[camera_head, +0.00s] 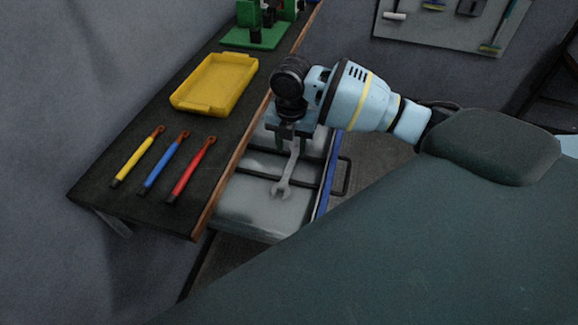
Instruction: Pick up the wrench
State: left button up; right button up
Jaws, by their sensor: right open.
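The grey wrench (285,184) lies in an open metal drawer (245,205) below the workbench edge. Its open-jaw end points toward the front of the drawer. My right gripper (291,148) points down over the far part of the wrench, with its two fingers apart on either side of the handle. The far end of the wrench is hidden under the gripper. I cannot tell whether the fingers touch the wrench. My left gripper is not in view.
The dark workbench (95,192) holds a yellow tray (214,85), a yellow-handled tool (138,155), a blue-handled tool (166,163), a red-handled tool (191,170) and a green fixture (257,35). A tool board (440,30) hangs at the back. Dark dividers cross the drawer.

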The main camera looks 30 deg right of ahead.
aim_at(290, 166)
jog(key=shift+w+f, duration=0.1)
jog(key=shift+f, duration=2.9)
grip_shut()
